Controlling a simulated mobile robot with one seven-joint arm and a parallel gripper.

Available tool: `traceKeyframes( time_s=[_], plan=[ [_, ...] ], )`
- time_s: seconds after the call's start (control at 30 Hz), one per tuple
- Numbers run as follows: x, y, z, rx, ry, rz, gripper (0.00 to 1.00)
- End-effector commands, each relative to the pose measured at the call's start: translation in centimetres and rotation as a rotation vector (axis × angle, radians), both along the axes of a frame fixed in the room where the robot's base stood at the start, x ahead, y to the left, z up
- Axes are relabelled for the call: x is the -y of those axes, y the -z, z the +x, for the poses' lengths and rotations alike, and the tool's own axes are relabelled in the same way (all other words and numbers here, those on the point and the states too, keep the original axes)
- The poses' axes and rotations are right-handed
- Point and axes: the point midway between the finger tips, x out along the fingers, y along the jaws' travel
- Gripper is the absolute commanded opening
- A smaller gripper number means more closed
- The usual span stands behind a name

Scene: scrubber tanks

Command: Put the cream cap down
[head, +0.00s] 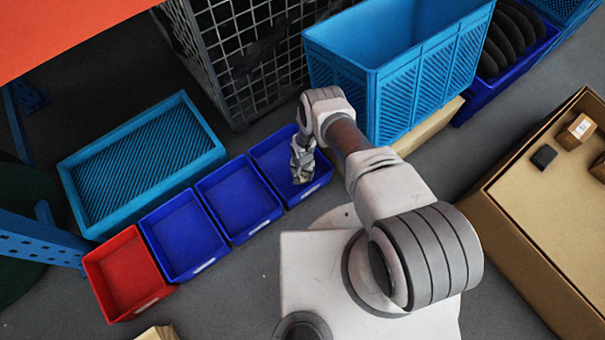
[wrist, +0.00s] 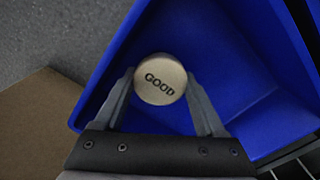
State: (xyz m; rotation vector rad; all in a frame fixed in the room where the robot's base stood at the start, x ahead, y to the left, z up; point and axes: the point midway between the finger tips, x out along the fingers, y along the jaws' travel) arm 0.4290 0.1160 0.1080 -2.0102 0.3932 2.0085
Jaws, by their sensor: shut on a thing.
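The cap is too small to make out clearly there. I cannot tell whether the cap touches the bin floor.
Two more blue bins (head: 240,201) and a red bin (head: 127,274) continue the row to the left. A light-blue tray (head: 75,192) lies behind them. A tall blue crate (head: 400,90) and a wire cage (head: 213,67) stand close behind. A cardboard box (head: 520,262) is at right.

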Motion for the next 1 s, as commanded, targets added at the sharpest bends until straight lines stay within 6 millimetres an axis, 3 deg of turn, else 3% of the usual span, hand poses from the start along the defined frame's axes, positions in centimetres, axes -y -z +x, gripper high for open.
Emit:
traceKeyframes(
  time_s=[0.37, 0.4, 0.53, 0.83, 1.0],
  plan=[
    [0.0, 0.9, 0.0, -0.001, 0.001, 0.0, 0.11],
    [0.0, 0.9, -0.1, -0.001, 0.001, 0.0, 0.78],
    [0.0, 0.9, 0.0, -0.001, 0.0, 0.0, 1.0],
    [0.0, 0.7, 0.0, -0.001, 0.0, 0.0, 1.0],
    [0.0, -0.5, 0.1, 0.0, 0.0, 0.0, 1.0]
  ],
)
